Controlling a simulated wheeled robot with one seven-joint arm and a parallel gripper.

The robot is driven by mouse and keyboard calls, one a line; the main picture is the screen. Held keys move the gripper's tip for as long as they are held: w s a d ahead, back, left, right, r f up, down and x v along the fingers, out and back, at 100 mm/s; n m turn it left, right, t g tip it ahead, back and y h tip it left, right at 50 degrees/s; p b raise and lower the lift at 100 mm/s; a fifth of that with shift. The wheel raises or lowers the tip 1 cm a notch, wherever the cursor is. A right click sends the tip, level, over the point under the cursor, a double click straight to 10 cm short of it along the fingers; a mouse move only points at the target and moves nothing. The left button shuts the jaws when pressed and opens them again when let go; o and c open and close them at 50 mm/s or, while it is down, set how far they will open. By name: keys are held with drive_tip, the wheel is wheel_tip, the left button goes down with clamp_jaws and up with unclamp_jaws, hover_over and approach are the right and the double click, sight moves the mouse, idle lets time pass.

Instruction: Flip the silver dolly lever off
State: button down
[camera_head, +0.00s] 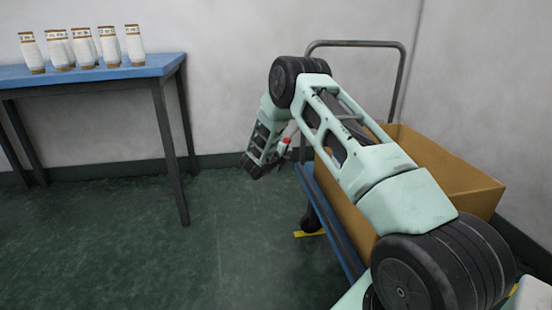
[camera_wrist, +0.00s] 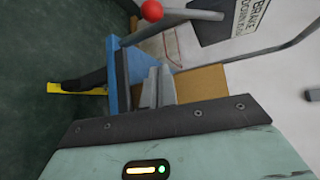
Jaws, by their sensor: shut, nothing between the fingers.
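The silver lever (camera_wrist: 138,32) with a red ball knob (camera_wrist: 151,10) shows at the top of the wrist view, by the blue edge of the dolly (camera_wrist: 121,75). The red knob also shows in the head view (camera_head: 287,140), beside the end of my arm. My gripper (camera_wrist: 160,72) is shut and empty, its grey fingers together below the lever in the wrist picture. A gap shows between the fingertips and the lever there. In the head view the fingers are hard to make out. The dolly's blue deck (camera_head: 335,225) is partly hidden by my arm.
A brown carton (camera_head: 450,170) sits on the dolly, with a grey push handle (camera_head: 365,43) behind. A brake sign (camera_wrist: 235,20) shows in the wrist view. A yellow floor strip (camera_head: 310,233) lies by the caster. A blue table (camera_head: 110,72) holds several yarn cones (camera_head: 83,47); open floor lies between.

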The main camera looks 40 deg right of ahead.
sight(296, 131)
drive_tip(key=shift+s+d+f, duration=0.1)
drive_tip(key=shift+s+f, duration=0.05)
drive_tip(key=shift+f, duration=0.1)
drive_tip(key=w+d+f+b, duration=0.1)
drive_tip(key=w+d+b, duration=0.4)
drive_tip(key=w+d, duration=0.1)
drive_tip(key=shift+d, duration=0.7)
idle(0.4)
